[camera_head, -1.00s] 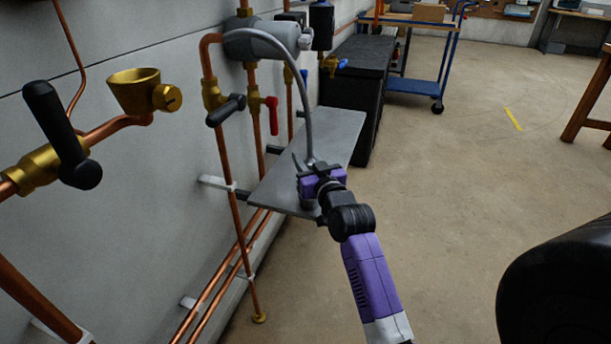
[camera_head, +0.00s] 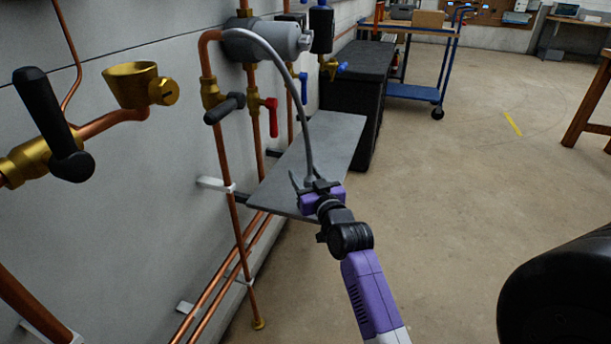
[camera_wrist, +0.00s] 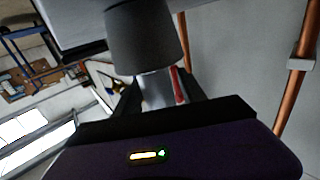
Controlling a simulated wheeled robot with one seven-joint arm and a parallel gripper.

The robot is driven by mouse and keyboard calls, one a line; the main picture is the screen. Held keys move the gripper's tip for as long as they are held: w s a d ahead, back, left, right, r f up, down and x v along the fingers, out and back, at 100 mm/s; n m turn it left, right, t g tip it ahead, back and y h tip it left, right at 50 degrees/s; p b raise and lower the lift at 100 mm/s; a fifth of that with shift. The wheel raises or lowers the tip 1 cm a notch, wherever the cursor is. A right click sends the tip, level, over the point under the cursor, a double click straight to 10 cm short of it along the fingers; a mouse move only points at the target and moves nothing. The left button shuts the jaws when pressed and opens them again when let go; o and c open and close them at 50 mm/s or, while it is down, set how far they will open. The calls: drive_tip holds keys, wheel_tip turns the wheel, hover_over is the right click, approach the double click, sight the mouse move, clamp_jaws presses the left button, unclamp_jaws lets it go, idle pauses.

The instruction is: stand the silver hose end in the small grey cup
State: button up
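The small grey cup (camera_wrist: 140,38) is close in the wrist view, which is upside down, with its wider rim toward the picture's bottom. The silver hose end (camera_wrist: 157,90) shows just past that rim, between my fingers; I cannot tell whether it is inside the cup or behind it. In the head view the grey hose (camera_head: 300,105) arcs down to my gripper (camera_head: 312,184) above the shelf. The fingers look apart, with a gap beside the hose end. My gripper hides the cup in the head view.
The grey shelf (camera_head: 335,140) has clear room toward its far end. Copper pipes (camera_head: 228,160) and a red-handled valve (camera_head: 270,103) stand along the wall on the left. A black cabinet (camera_head: 352,85) is beyond the shelf.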

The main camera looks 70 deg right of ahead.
drive_tip(key=shift+r, duration=0.1)
drive_tip(key=shift+r+p, duration=0.25)
drive_tip(key=shift+p, duration=0.05)
drive_tip(key=p+v, duration=0.2)
drive_tip(key=v, duration=1)
drive_tip(key=s+a+f+n+t+y, duration=0.1)
drive_tip(key=s+a+f+n+y, duration=0.15)
drive_tip(key=a, duration=0.75)
drive_tip(key=s+a+f+n+t+y, duration=0.1)
drive_tip(key=a+f+n+y, duration=0.15)
drive_tip(key=a, duration=0.85)
drive_tip(key=s+a+r+n+y, duration=0.2)
drive_tip(key=s+a+n+y, duration=0.2)
drive_tip(key=s+a+y, duration=0.3)
drive_tip(key=s+a, duration=0.4)
drive_tip(key=a, duration=0.3)
drive_tip(key=shift+s+a+r+y, duration=0.2)
drive_tip(key=shift+a+r+y, duration=0.1)
drive_tip(key=shift+y, duration=0.1)
